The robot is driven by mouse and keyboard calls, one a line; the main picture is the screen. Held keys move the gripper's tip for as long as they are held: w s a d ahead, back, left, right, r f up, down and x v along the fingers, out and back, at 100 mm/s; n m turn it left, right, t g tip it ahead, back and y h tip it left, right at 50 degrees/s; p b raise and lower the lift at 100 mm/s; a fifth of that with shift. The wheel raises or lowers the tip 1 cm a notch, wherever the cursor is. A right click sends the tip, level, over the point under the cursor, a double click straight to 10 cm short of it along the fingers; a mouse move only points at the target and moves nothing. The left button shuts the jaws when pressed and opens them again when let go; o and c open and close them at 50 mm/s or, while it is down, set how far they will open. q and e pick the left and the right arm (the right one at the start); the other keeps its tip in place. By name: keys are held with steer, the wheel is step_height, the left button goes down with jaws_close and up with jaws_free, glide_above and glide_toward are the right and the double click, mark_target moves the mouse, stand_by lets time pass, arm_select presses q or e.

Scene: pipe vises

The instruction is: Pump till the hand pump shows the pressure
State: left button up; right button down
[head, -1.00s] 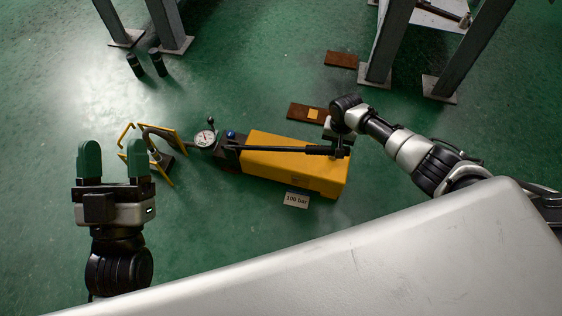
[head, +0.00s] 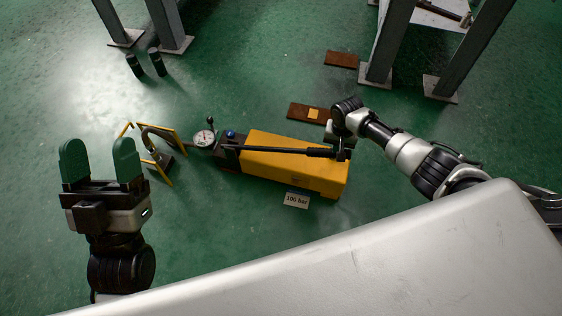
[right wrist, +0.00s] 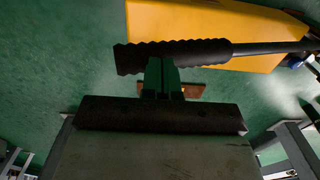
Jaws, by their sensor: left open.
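The hand pump (head: 300,168) is a yellow body on the floor in the middle of the head view. Its black handle (head: 290,150) lies low along the top of the body. The round white gauge (head: 204,138) stands at its left end; the needle is too small to read. A card (head: 296,200) reading "100 bar" lies in front of the pump. My right gripper (right wrist: 163,70) has its green fingers together, tips at the ribbed handle grip (right wrist: 170,54), which crosses over them rather than between them. My left gripper (head: 100,158) is open and empty, left of the pump.
A yellow frame (head: 160,142) stands left of the gauge, close to my left gripper. Steel legs (head: 388,45) rise at the back right, others at the back left. Brown plates (head: 341,59) and two dark cylinders (head: 157,61) are behind the pump. The floor between is clear.

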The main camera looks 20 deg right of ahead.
steer(key=shift+r, duration=0.15)
steer(key=shift+w+a+r+p, duration=0.1)
steer(key=shift+a+r+p, duration=0.05)
steer(key=shift+r+p, duration=0.4)
steer(key=shift+w+a+r+p, duration=0.1)
steer(key=shift+a+r+p, duration=0.05)
steer(key=shift+r+p, duration=0.55)
steer(key=shift+p, duration=0.35)
arm_select(q)
steer(key=w+f+g+y, duration=0.3)
steer(key=f+g, duration=0.5)
steer(key=shift+w+a+f, duration=0.2)
steer(key=shift+w+a, duration=0.1)
steer(key=shift+w, duration=0.05)
arm_select(e)
step_height(320, 180, up, 3)
steer(key=p, duration=0.3)
arm_select(q)
steer(key=s+a+f+n+g+y+p, duration=0.1)
steer(key=s+a+f+g+y, duration=0.3)
steer(key=s+f+g, duration=0.7)
steer(key=s+a+g+p, duration=0.1)
steer(key=s+g, duration=0.1)
steer(key=g, duration=0.1)
steer(key=shift+a+g, duration=0.35)
steer(key=shift+g, duration=0.05)
arm_select(e)
steer(key=shift+r, duration=0.95)
